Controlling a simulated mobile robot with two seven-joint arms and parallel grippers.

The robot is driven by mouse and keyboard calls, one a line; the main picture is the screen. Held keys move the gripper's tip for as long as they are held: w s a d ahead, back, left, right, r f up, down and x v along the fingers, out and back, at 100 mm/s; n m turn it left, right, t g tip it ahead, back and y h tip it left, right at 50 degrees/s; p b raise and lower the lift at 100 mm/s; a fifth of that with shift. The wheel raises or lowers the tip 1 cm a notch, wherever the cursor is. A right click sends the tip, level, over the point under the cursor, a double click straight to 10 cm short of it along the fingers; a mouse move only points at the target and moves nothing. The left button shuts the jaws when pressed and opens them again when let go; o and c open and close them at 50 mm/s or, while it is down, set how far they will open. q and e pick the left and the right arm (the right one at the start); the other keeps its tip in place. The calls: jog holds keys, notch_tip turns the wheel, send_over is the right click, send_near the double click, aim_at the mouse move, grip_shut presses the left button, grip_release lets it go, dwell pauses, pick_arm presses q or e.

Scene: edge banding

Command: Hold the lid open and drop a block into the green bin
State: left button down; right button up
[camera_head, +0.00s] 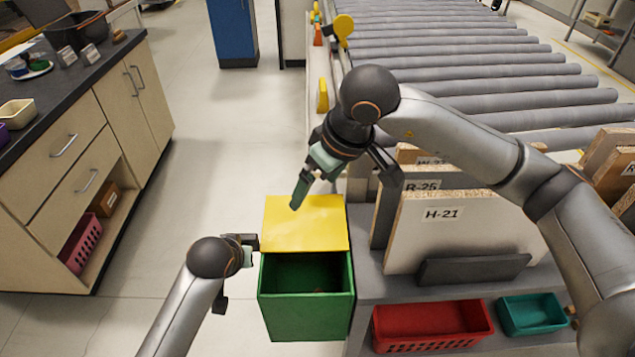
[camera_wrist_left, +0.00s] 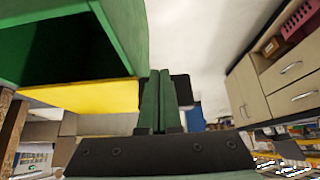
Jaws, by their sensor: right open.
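The green bin (camera_head: 305,318) stands at the left end of the grey bench, its dark opening showing. Its yellow lid (camera_head: 322,222) is open at the far side of the opening. The lid also shows in the left wrist view (camera_wrist_left: 85,96), beside the bin's green wall (camera_wrist_left: 125,28). My left gripper (camera_head: 257,242) is at the lid's left edge; its fingers (camera_wrist_left: 158,100) are together, with no clear sign of the lid between them. My right gripper (camera_head: 297,198) is open above the lid's far part, with no block visible in it. A small reddish spot shows inside the dark bin; I cannot tell what it is.
Labelled boards (camera_head: 445,235) stand in a rack on the bench right of the bin. A red basket (camera_head: 432,346) and a teal tray (camera_head: 532,330) sit below. A roller conveyor (camera_head: 470,70) is behind. A drawer cabinet (camera_head: 75,165) is at left, with clear floor between.

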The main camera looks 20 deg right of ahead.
pick_arm(q)
jog(key=s+a, duration=0.4)
jog(key=s, duration=1.1)
notch_tip(320, 180, up, 10)
dwell(0.7)
jog(key=shift+s+d, duration=0.1)
notch_tip(320, 180, down, 10)
jog(key=w, duration=0.2)
jog(key=shift+w+d, duration=0.15)
jog(key=shift+d, duration=0.15)
dwell(0.4)
